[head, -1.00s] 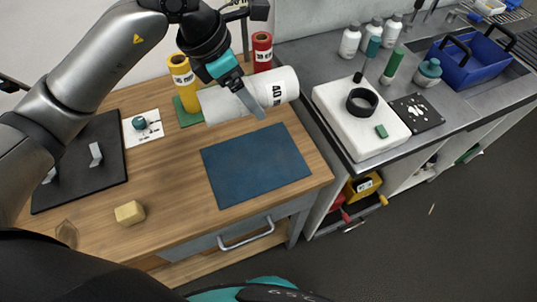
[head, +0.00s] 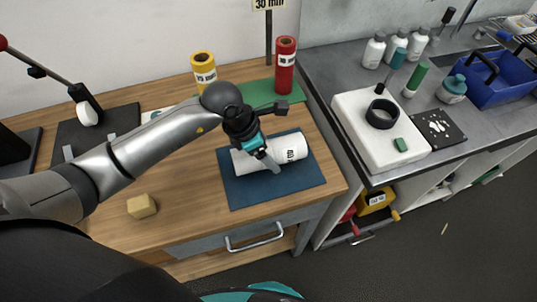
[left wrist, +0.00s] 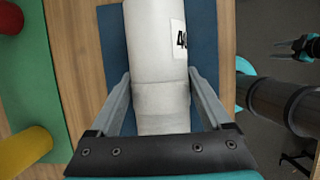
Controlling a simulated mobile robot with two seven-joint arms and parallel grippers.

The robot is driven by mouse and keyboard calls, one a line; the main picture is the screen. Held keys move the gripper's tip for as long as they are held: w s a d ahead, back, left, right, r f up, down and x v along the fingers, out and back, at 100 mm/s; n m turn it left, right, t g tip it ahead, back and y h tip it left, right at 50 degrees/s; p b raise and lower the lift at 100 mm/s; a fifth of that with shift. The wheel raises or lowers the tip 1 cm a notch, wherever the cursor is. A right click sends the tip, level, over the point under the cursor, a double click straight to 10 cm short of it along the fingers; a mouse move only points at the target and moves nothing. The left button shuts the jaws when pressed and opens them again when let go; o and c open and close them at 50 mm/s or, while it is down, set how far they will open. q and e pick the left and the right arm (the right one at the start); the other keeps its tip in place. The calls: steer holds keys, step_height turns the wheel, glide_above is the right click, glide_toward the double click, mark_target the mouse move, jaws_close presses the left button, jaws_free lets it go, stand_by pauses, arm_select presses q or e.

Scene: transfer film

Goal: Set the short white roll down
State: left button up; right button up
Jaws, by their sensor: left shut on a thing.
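The short white roll (head: 290,149), with a black-printed label, lies on its side over the blue mat (head: 247,195) on the wooden bench; I cannot tell for sure whether it touches the mat. My left gripper (head: 272,165) is shut on it around its middle. In the left wrist view the white roll (left wrist: 155,45) runs between the two fingers of my left gripper (left wrist: 160,100), with the blue mat (left wrist: 215,60) under it. What seems to be my right gripper (left wrist: 298,46) shows small at the right edge there; its jaw state is unclear.
A yellow roll (head: 203,72) and a red roll (head: 285,66) stand upright at the back by a green mat (head: 258,94). A yellow block (head: 142,206) lies at the front left. On the right, a grey counter holds a white slab (head: 360,135), bottles and a blue crate (head: 497,85).

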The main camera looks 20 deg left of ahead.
arm_select(q)
steer(key=shift+f, duration=0.8)
steer(key=shift+f, duration=0.2)
steer(key=o, duration=1.5)
steer(key=shift+o, duration=0.2)
steer(key=shift+r, duration=0.15)
